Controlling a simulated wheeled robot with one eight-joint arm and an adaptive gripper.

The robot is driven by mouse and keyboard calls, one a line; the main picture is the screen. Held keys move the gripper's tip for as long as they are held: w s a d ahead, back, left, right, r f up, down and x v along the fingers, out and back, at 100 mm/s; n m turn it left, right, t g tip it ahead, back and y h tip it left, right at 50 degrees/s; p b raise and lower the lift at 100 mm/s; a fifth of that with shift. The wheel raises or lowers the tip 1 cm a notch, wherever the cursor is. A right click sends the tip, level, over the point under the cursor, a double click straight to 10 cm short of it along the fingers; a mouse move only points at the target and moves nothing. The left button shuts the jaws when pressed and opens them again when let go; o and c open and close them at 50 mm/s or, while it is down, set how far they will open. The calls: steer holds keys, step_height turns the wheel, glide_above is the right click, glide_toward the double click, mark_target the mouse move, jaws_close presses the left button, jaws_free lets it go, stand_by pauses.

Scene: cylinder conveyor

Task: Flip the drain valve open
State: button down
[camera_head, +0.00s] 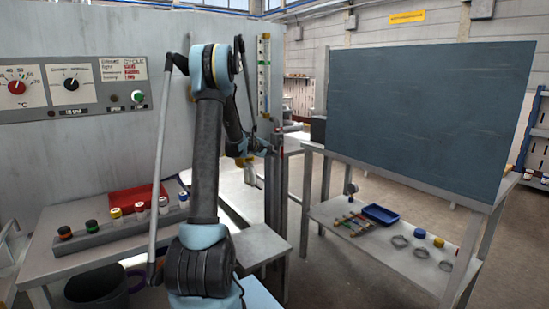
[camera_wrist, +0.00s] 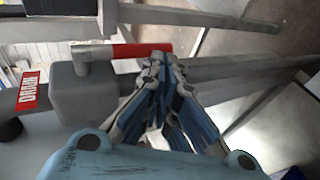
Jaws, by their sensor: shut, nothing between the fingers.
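The drain valve shows in the wrist view as a grey block (camera_wrist: 85,98) on a grey pipe (camera_wrist: 225,75), with a red DRAIN label (camera_wrist: 29,91) at its left. A lever with a red grip (camera_wrist: 125,50) reaches right from a grey pivot on the block, roughly along the pipe. My gripper (camera_wrist: 158,58) is shut and empty. Its fingertips are at the right end of the red grip; whether they touch it I cannot tell. In the head view my arm reaches toward a dark upright post (camera_head: 277,185), and the valve is too small to make out clearly.
A control panel (camera_head: 75,85) stands at the left, above a rack of several capped bottles (camera_head: 115,228) and a red tray (camera_head: 135,199). At the right a large dark board (camera_head: 415,110) stands on a table; its lower shelf holds a blue tray (camera_head: 382,214) and rings.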

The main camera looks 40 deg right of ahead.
steer(key=v, duration=1)
steer(key=shift+a, duration=0.35)
steer(key=shift+s+r, duration=0.1)
